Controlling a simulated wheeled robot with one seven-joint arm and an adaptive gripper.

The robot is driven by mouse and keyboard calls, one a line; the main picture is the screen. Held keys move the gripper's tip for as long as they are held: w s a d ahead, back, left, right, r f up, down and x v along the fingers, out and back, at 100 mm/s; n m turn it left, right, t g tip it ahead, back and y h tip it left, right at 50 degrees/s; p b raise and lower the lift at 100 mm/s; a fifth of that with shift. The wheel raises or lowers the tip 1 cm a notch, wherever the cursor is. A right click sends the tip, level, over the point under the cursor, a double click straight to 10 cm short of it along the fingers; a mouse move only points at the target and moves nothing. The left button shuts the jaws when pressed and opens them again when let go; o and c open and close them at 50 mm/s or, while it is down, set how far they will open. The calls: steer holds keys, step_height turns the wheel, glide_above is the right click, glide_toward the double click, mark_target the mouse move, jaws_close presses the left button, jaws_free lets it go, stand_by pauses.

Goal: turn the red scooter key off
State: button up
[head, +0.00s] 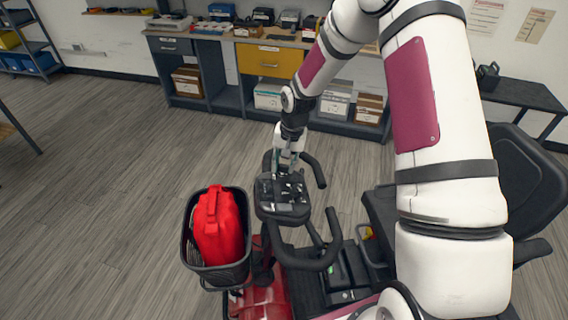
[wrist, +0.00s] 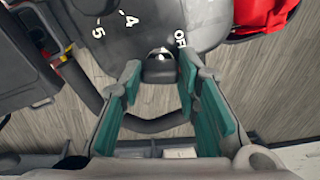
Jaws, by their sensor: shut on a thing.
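The red scooter (head: 262,302) stands in front of me in the head view, with its dark console (head: 283,208) at the top of the steering column. My gripper (head: 285,172) points down onto this console. In the wrist view, the dark key (wrist: 160,68) with a shiny top sits at the console's edge. The fingertips of my gripper (wrist: 160,72) are on either side of it, shut on it. The white "OFF" mark (wrist: 180,38) is just to the upper right of the key, and the numerals 4 and 5 are to the upper left.
A black basket (head: 190,240) holding a red bag (head: 218,228) is left of the console. Black handlebars (head: 322,258) loop around it. The scooter's black seat (head: 530,180) is at the right. A workbench (head: 225,80) lines the back wall. The floor at left is clear.

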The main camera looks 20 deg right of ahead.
steer(key=n, duration=0.9)
steer(key=shift+d+y, duration=0.1)
steer(key=shift+y, duration=0.2)
steer(key=shift+n, duration=0.3)
steer(key=o, duration=1.2)
steer(key=shift+c, duration=0.2)
steer(key=shift+r, duration=0.1)
steer(key=v, duration=1.1)
steer(key=shift+r, duration=0.4)
steer(key=shift+d, duration=0.1)
